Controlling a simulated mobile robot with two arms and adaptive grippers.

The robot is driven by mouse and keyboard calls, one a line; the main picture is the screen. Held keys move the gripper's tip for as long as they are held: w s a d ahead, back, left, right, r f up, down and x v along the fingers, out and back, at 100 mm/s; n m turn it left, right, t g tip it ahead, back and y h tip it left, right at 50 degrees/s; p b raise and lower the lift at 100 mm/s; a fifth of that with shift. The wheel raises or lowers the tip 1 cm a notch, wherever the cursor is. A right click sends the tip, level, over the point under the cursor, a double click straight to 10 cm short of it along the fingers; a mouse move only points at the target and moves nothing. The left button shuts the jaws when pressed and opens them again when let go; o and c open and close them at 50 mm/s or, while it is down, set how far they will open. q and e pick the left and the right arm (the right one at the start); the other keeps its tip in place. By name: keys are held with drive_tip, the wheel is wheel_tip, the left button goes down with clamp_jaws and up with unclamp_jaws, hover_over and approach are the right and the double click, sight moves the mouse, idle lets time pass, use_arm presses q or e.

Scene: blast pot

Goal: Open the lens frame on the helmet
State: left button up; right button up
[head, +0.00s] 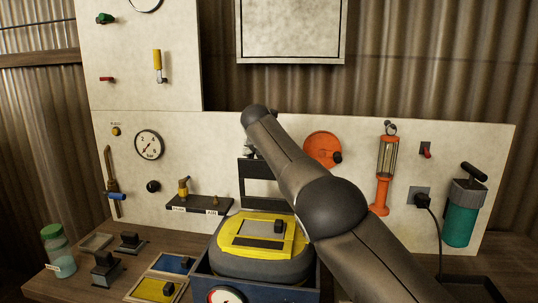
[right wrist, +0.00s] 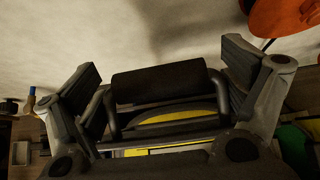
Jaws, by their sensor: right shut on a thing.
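The helmet (head: 258,262) sits in a dark blue box, with a yellow top plate (head: 290,240) that has a dark slot and a small black block on it. A black frame (head: 247,189) stands upright at the back of the helmet, and its top is partly hidden by my arm. In the right wrist view, a black bar (right wrist: 160,84) of the frame lies between the fingers of my right gripper (right wrist: 168,82), with yellow below it. The right gripper is shut on the frame; its fingers are mostly hidden in the head view. My left gripper is not in view.
A pale wall panel with a gauge (head: 149,145), an orange wheel (head: 322,149), an orange lamp (head: 380,192) and a teal cylinder (head: 461,220) stands behind the bench. A jar (head: 58,254) and small black-handled blocks stand at the left. A gauge (head: 226,295) is at the box front.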

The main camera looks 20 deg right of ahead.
drive_tip(key=o, duration=1.1)
drive_tip(key=shift+f, duration=0.1)
drive_tip(key=shift+s, duration=0.15)
drive_tip(key=shift+a+r, duration=0.15)
drive_tip(key=shift+r, duration=0.1)
drive_tip(key=shift+s+a+r, duration=0.2)
drive_tip(key=shift+s+r, duration=0.1)
drive_tip(key=shift+r, duration=0.05)
drive_tip(key=v, duration=1)
drive_tip(key=shift+s, duration=0.35)
